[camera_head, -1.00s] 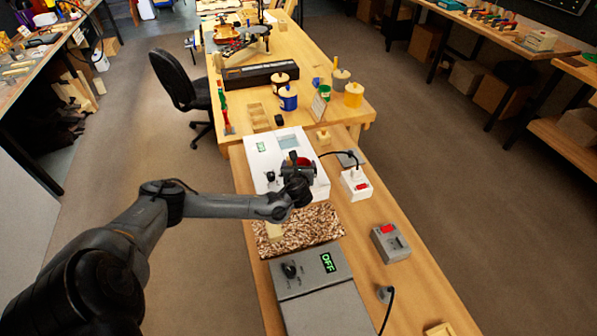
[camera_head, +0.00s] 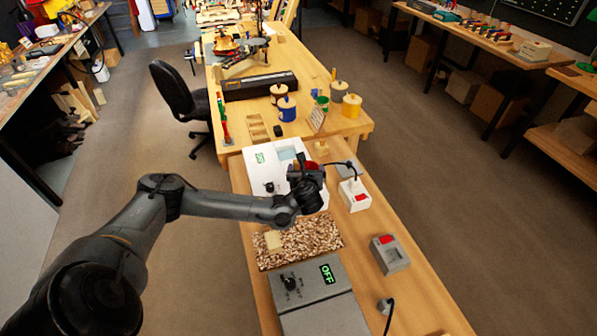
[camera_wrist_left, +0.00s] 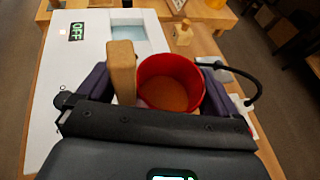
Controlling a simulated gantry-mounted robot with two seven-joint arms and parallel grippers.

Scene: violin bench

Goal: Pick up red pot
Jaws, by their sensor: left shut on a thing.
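The red pot (camera_wrist_left: 170,82) is in the left wrist view, its open top facing the camera and a brownish inside showing. A light wooden handle-like piece (camera_wrist_left: 122,72) stands upright at its left side; I cannot tell if it is part of the pot. My left gripper (camera_head: 306,174) has one dark finger on each side of the pot and wooden piece and is shut on the pot. In the head view the gripper is over the right side of the white box (camera_head: 259,178), and only a little red of the pot shows (camera_head: 313,165). My right gripper is in neither view.
A white socket box (camera_head: 355,196) with a black cable stands just right of the gripper. Nearer are a speckled slab (camera_head: 315,238) with a pale block on it, and a grey device (camera_head: 318,285) reading OFF. Several lidded pots stand on the far bench.

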